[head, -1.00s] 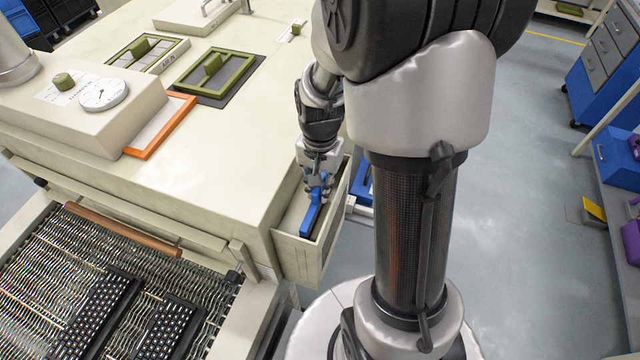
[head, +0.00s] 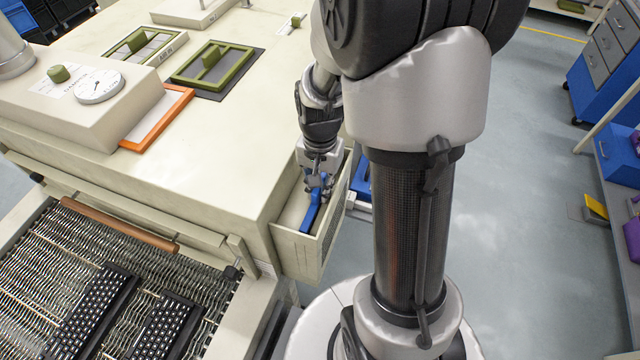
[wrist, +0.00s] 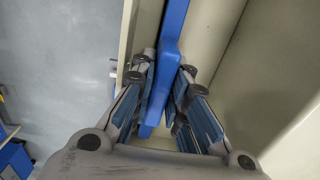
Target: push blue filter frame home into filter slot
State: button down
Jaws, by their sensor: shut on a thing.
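The blue filter frame (head: 312,212) shows as a narrow blue bar inside the open-topped cream box (head: 296,252) on the machine's side. This box looks like the filter slot. My gripper (head: 318,183) reaches down into the box and is shut on the blue frame. In the wrist view, the frame (wrist: 172,62) runs up between the two fingers of my gripper (wrist: 166,85), close to the cream wall on the left. The frame's lower part is hidden, so I cannot tell how deep it sits.
Green-handled frames (head: 212,68) and an orange-edged frame (head: 158,118) lie on the machine top (head: 220,150). A wire conveyor (head: 60,270) carries black perforated trays at lower left. Open floor (head: 500,190) lies to the right.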

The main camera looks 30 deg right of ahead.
jog(key=shift+f+b, duration=0.4)
jog(key=shift+f, duration=0.2)
jog(key=c, duration=1.5)
grip_release()
notch_tip(320, 180, up, 12)
jog(key=shift+r, duration=0.1)
